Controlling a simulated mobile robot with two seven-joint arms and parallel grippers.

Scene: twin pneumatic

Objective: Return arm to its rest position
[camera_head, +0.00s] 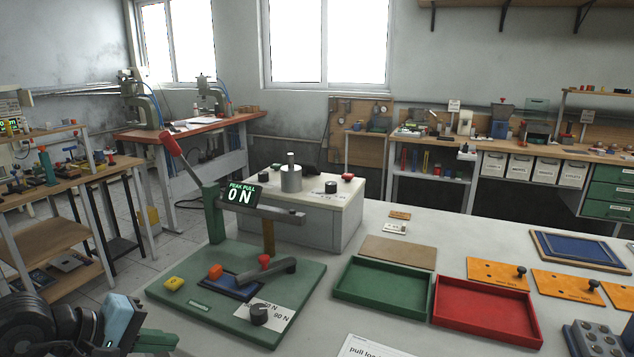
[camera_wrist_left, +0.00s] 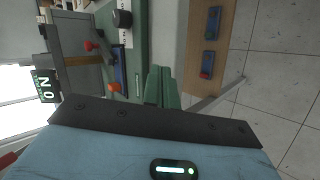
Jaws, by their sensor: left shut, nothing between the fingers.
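My left arm (camera_head: 70,325) is at the lower left of the head view. Its gripper (camera_head: 155,341) has green fingers, shut and empty, near the front left corner of the green test fixture (camera_head: 215,312). It cannot be told whether they touch the fixture. In the left wrist view the fingers (camera_wrist_left: 162,86) are together, with nothing between them. The fixture has a green post with a red-handled lever (camera_head: 171,143), a display (camera_head: 241,194) reading "PEAK PULL 0 N", an orange block (camera_head: 215,272), a yellow block (camera_head: 173,284) and a black knob (camera_head: 259,314). My right gripper is not in view.
A green tray (camera_head: 384,312) and a red tray (camera_head: 484,334) stand empty right of the fixture. A white box (camera_head: 330,220) with buttons stands behind it. Orange plates (camera_head: 497,272) lie further right. A wooden side bench (camera_head: 75,180) stands at the left, across open floor.

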